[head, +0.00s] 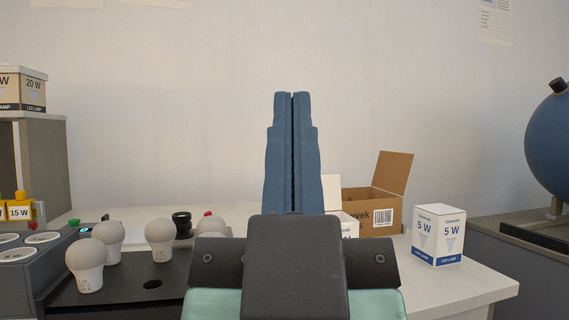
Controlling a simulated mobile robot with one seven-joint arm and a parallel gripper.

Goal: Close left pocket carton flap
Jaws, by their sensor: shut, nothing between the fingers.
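My gripper (292,97) points upward in the middle of the head view, its two blue fingers pressed together with nothing between them. Behind its right side is a small white carton (348,222), mostly hidden by my gripper. A white upright panel (332,193) shows just above it and may be its raised flap; I cannot tell for sure. A closed white "5 W" lamp carton (438,236) stands upright further right on the light table. Which carton is the left pocket one cannot be told from this view.
A brown cardboard box (378,219) with a raised flap stands behind the white carton. Several white bulbs (160,238) stand on a black plate at left, beside a grey tester (30,260). A blue sphere (553,145) is at far right. The table's front right corner is clear.

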